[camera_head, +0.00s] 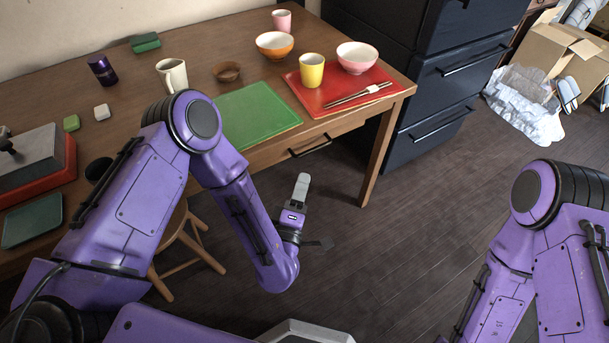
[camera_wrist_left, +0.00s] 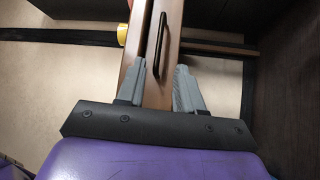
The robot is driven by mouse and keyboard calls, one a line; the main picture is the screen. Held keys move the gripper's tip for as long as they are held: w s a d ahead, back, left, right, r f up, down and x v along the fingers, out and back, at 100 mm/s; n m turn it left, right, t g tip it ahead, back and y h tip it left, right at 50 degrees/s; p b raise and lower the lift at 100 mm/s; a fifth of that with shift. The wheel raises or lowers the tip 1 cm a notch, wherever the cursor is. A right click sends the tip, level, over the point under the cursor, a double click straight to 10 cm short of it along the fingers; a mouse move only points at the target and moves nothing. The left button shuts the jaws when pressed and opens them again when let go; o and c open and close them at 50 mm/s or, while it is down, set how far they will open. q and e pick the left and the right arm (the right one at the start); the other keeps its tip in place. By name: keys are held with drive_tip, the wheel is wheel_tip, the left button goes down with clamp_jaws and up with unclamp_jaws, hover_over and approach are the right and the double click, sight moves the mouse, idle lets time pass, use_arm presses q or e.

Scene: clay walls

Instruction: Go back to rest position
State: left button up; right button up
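My left gripper (camera_head: 311,217) is in front of the table's front edge, over the dark floor, in the head view. Its two fingers are spread apart. In the left wrist view the left gripper (camera_wrist_left: 160,85) shows both grey fingers apart with nothing between them; the table's drawer front with its dark handle (camera_wrist_left: 158,45) lies beyond. My right arm (camera_head: 545,240) comes in at the right of the head view. Its gripper is outside the frame.
The wooden table (camera_head: 215,53) carries a green mat (camera_head: 258,112), a red tray (camera_head: 294,82) with a yellow cup (camera_head: 311,71) and bowl (camera_head: 357,57), and a white mug (camera_head: 172,75). A stool (camera_head: 190,243) stands under its edge. Dark drawers (camera_head: 440,75) stand behind; the floor (camera_head: 400,230) between my arms is clear.

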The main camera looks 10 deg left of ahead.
use_arm(q)
drive_tip(key=s+a+f+m+g+h, duration=0.2)
drive_tip(key=s+f+m+g, duration=0.65)
drive_tip(key=f, duration=0.45)
drive_tip(key=s+a+f+m+g+y, duration=0.1)
drive_tip(key=s+a+f+g+y, duration=0.1)
drive_tip(key=s+a+f+g, duration=0.35)
drive_tip(key=s+a+g+y, duration=0.3)
drive_tip(key=s+a+y, duration=0.1)
drive_tip(key=s+a, duration=0.75)
wheel_tip(320, 180, up, 12)
drive_tip(key=p, duration=1.2)
drive_tip(key=shift+w+f+t, duration=0.25)
drive_tip(key=shift+w+t, duration=0.05)
drive_tip(key=shift+w, duration=0.15)
